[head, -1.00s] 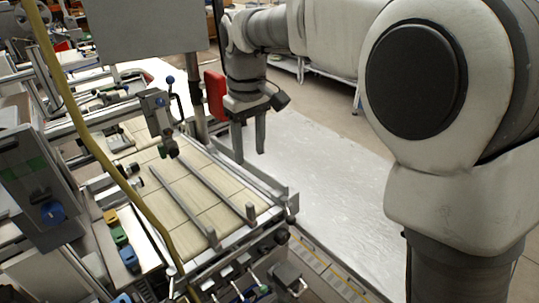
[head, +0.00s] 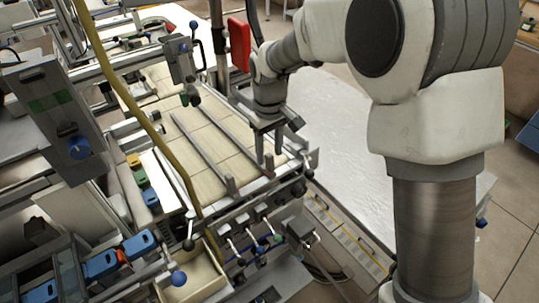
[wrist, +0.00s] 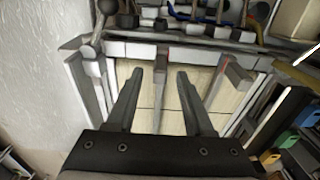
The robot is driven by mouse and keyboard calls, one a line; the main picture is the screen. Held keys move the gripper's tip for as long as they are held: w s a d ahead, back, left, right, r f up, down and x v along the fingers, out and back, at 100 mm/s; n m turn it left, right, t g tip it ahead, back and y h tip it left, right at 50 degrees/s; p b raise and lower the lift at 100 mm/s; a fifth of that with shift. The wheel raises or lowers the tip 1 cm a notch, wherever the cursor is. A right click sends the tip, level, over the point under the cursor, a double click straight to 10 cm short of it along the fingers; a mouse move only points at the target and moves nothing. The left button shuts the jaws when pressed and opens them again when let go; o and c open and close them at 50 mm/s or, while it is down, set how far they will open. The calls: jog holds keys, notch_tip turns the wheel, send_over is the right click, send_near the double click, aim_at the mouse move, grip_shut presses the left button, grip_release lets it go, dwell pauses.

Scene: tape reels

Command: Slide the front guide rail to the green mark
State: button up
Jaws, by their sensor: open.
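Two dark guide rails lie side by side on the beige tiled bed: a left rail (head: 200,148) and a right rail (head: 232,138). I cannot tell which one is the front rail. My gripper (head: 269,158) points down over the near right part of the bed, close to the right rail's near end. In the wrist view, my gripper (wrist: 160,74) is open and empty, and one rail (wrist: 159,90) shows between its fingers. The other rail (wrist: 228,82) is to the right of the fingers. Small red marks show near both rail ends. I cannot make out the green mark on the bed.
A metal frame edge (wrist: 200,51) runs along the bed's near side, with several levers and knobs (head: 252,240) beyond it. A yellow hose (head: 126,108) crosses in front of the bed's left side. A white surface (head: 335,140) to the right is clear.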

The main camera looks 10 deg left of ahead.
jog(key=shift+f, duration=0.95)
jog(key=shift+c, duration=0.3)
grip_shut()
jog(key=shift+r, duration=0.1)
dwell(0.4)
